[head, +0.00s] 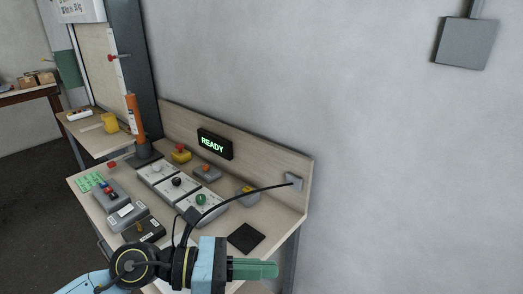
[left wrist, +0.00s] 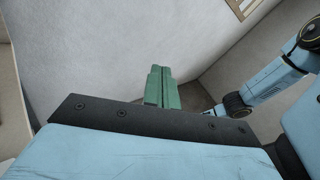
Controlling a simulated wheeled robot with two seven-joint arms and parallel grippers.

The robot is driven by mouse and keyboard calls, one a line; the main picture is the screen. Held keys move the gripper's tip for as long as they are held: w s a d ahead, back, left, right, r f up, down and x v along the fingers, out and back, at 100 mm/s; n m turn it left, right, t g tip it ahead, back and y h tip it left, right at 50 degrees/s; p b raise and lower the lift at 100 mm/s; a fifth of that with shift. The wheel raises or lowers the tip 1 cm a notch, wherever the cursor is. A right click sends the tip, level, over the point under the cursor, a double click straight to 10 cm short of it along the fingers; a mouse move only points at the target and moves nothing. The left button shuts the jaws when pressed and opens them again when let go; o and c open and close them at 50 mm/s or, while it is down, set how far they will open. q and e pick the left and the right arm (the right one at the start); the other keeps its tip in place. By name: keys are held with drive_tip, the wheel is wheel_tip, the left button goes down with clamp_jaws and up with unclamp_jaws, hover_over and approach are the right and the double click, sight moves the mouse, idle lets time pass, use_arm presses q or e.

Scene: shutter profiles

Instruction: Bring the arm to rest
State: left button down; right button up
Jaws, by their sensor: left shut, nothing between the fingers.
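My left gripper (head: 276,269) reaches in at the bottom of the head view, in front of the workbench. Its green fingers are closed together with nothing between them, and they point to the right. In the left wrist view the green fingers (left wrist: 160,84) stand side by side and touch, with the grey wall behind. A blue and black arm link of mine shows at the right of that view. My right gripper is not in view.
The wooden workbench (head: 278,220) carries control boxes with buttons and knobs, a black pad (head: 246,238) and a lit READY display (head: 214,143). A black cable (head: 240,193) arches across near my arm. An orange tube (head: 134,120) stands upright. The area right of the bench is clear.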

use_arm(q)
drive_tip(key=w+a+r+n+t+y, duration=0.1)
drive_tip(key=w+a+r+n+t, duration=0.25)
drive_tip(key=n+t, duration=0.55)
drive_tip(key=w+a+r+n+t+y, duration=0.1)
drive_tip(key=w+a+r+n+t, duration=0.15)
drive_tip(key=r+n+t, duration=0.6)
drive_tip(key=s+a+f+n+g+y, duration=0.2)
drive_tip(key=a+f+n+g+y, duration=0.1)
drive_tip(key=a+f+n+y, duration=0.65)
drive_tip(key=s+a+f+n+g+y, duration=0.1)
drive_tip(key=a+f+n+g+y, duration=0.35)
drive_tip(key=f+n, duration=0.85)
drive_tip(key=s+a+f+n+g, duration=0.1)
drive_tip(key=s+f+n+g, duration=0.35)
drive_tip(key=s, duration=0.45)
drive_tip(key=s+a+f+n+g, duration=0.1)
drive_tip(key=s+f+n+g, duration=0.3)
drive_tip(key=s, duration=0.5)
wheel_tip(320, 180, down, 26)
drive_tip(key=m+b, duration=0.1)
drive_tip(key=b, duration=0.1)
drive_tip(key=s+a+f+g+b, duration=0.2)
drive_tip(key=s+f, duration=1.5)
drive_tip(key=f, duration=0.1)
drive_tip(key=shift+s+a, duration=0.3)
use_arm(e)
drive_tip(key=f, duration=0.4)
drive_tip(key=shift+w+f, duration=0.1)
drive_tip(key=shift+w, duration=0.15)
